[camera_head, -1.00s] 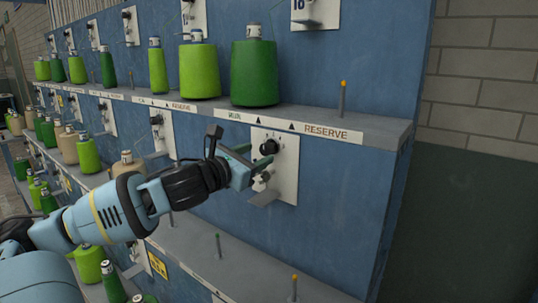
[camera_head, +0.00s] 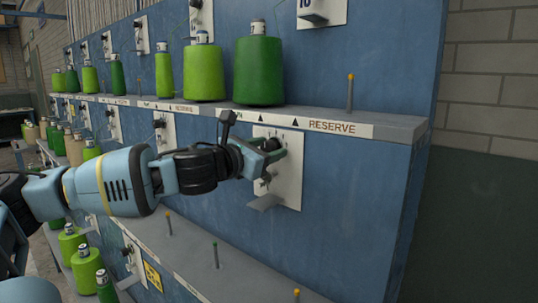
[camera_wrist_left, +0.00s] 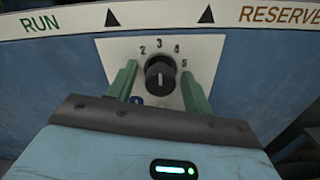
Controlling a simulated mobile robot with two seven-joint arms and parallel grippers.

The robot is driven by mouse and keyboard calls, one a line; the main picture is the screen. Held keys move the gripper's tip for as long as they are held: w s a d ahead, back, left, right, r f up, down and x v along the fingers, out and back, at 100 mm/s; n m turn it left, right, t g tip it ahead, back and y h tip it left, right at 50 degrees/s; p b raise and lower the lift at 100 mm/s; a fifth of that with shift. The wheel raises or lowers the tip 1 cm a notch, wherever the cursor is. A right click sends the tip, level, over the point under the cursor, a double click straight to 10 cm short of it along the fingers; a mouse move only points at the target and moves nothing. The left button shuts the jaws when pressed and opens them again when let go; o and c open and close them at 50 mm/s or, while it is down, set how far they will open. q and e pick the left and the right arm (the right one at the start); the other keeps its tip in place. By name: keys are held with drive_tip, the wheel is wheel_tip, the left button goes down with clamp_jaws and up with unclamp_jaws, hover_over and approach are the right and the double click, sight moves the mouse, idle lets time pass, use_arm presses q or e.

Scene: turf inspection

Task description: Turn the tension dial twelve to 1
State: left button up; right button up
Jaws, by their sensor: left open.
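The tension dial is a round black knob (camera_wrist_left: 160,75) on a white plate (camera_wrist_left: 203,52) with the numbers 2, 3, 4 and 5 showing around it in the left wrist view. The 1 is not visible there. A light mark on the knob's face stands roughly upright. My left gripper (camera_wrist_left: 160,88) is open, with one green finger on each side of the knob and visible gaps to it. In the head view the left gripper (camera_head: 277,152) is in front of the white plate (camera_head: 290,180) and largely hides the knob (camera_head: 271,145). My right gripper is not in view.
A shelf edge with a RUN and RESERVE label strip (camera_head: 330,127) runs just above the plate. Green yarn cones (camera_head: 258,70) stand on that shelf, with an orange-tipped peg (camera_head: 350,92) at right. A grey bracket (camera_head: 266,202) juts out below the dial.

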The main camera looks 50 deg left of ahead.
use_arm(q)
drive_tip(key=c, duration=1)
